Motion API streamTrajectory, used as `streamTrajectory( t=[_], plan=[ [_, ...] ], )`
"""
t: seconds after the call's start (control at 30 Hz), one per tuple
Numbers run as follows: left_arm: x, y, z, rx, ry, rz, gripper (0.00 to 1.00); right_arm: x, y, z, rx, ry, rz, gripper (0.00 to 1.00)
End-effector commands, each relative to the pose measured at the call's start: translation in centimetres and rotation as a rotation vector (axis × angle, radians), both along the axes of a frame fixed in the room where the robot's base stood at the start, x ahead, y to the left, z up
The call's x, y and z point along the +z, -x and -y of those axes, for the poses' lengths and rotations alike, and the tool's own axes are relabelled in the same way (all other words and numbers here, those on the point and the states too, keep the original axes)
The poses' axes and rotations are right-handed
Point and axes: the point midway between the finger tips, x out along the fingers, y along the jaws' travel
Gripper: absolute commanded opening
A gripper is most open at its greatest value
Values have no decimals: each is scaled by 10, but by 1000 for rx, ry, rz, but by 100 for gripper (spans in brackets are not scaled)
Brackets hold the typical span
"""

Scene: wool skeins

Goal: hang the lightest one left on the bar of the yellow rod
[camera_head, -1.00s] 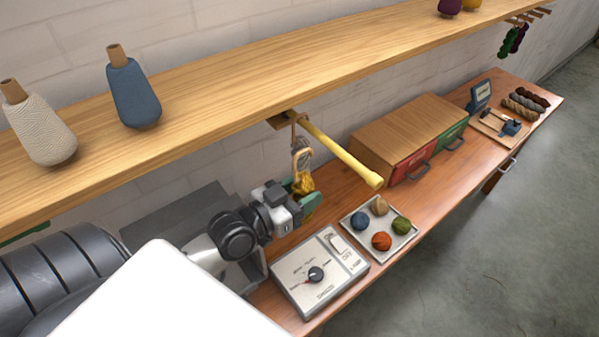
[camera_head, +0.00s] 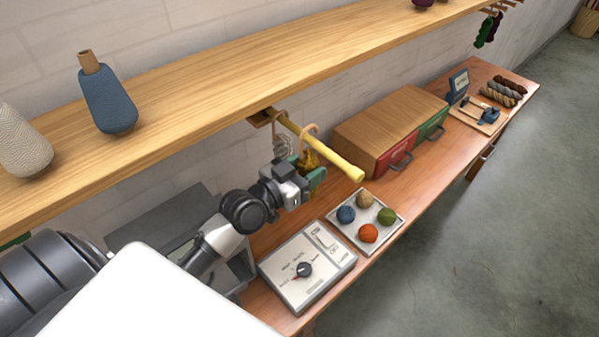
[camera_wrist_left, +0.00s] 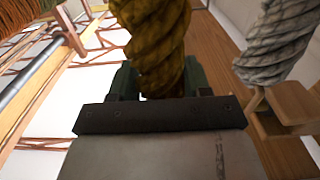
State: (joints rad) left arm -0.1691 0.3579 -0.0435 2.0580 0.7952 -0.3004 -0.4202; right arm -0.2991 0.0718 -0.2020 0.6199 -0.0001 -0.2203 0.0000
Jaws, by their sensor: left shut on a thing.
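The yellow rod (camera_head: 335,160) sticks out from under the wooden shelf. A light grey skein (camera_head: 283,147) hangs by a loop near the rod's shelf end; it also shows in the left wrist view (camera_wrist_left: 280,40). My left gripper (camera_head: 314,180) is shut on a mustard-yellow skein (camera_head: 309,160) and holds it upright just below the rod. That skein fills the space between the fingers in the left wrist view (camera_wrist_left: 152,45). Its tan loop (camera_head: 312,127) is at the rod's height, farther out than the grey skein; I cannot tell if it encircles the rod. My right gripper is not in view.
On the bench are a white dial box (camera_head: 306,266), a tray (camera_head: 347,238) with several wool balls, and a wooden drawer box (camera_head: 385,115). At the far end lie more skeins (camera_head: 503,93) beside a small display (camera_head: 459,84). Yarn cones stand on the shelf (camera_head: 210,95).

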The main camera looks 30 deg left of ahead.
Motion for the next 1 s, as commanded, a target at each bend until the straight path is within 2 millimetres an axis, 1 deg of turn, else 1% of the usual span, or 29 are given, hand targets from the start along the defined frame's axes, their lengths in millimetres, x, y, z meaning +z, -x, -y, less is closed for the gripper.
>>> streamTrajectory(
  t=[0.13, 0.2, 0.4, 0.6, 0.87, 0.9, 0.97, 1.0],
  plan=[
    [0, -12, 5, -1, 2, 0, 25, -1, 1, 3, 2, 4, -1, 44],
    [-11, -10, 4, -1, -1, -2, 25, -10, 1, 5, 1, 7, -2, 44],
    [-21, -10, 4, -1, -1, -1, 25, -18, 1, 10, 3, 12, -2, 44],
    [-25, -10, 4, -1, 0, -1, 25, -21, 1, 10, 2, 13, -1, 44],
    [-25, -10, 4, -1, 0, -1, 25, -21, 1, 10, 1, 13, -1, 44],
    [-25, -10, 4, -1, 0, -1, 50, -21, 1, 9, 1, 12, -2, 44],
    [-25, -10, 4, -1, 0, -1, 59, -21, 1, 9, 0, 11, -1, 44],
    [-25, -10, 4, -1, 0, -1, 65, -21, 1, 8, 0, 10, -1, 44]
  ],
)
